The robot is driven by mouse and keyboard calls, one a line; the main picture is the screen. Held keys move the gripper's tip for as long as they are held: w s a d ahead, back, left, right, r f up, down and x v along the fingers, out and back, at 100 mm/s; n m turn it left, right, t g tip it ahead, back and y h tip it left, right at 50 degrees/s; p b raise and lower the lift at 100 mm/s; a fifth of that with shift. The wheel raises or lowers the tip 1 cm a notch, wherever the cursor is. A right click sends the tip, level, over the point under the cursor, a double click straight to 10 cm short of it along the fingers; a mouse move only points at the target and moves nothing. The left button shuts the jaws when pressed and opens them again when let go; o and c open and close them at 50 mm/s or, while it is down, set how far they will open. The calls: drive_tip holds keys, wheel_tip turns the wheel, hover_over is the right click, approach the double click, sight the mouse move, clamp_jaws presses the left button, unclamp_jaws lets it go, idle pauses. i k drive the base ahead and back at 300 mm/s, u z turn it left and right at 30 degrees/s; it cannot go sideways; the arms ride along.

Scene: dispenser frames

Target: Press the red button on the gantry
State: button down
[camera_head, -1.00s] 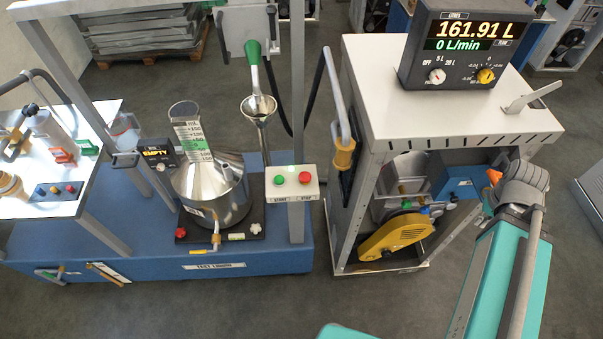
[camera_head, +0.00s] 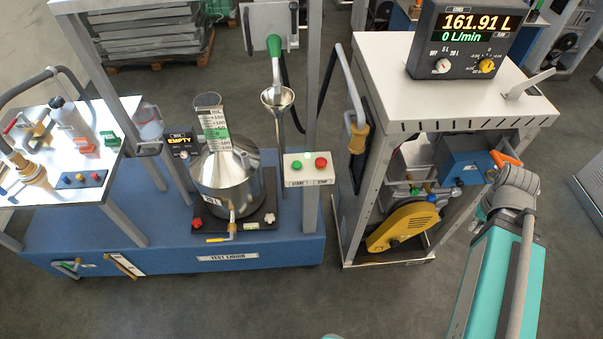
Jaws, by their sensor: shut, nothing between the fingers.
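The red button (camera_head: 321,162) labelled STOP sits on the right of a small pale box (camera_head: 308,178) on the grey gantry post (camera_head: 313,90). A green button (camera_head: 297,166) labelled START is beside it on the left. Nothing touches either button. My teal arm shows at the lower right, well to the right of the box. My gripper is not visible in this view.
A steel measuring can (camera_head: 228,190) stands on the blue base (camera_head: 270,250) left of the post. A white-topped dispenser cabinet (camera_head: 385,60) with a display (camera_head: 470,40) stands right of it. Front floor is clear.

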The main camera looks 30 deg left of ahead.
sight(319, 161)
drive_tip(key=k, duration=1.25)
drive_tip(key=u, duration=1.65)
drive_tip(key=i, duration=1)
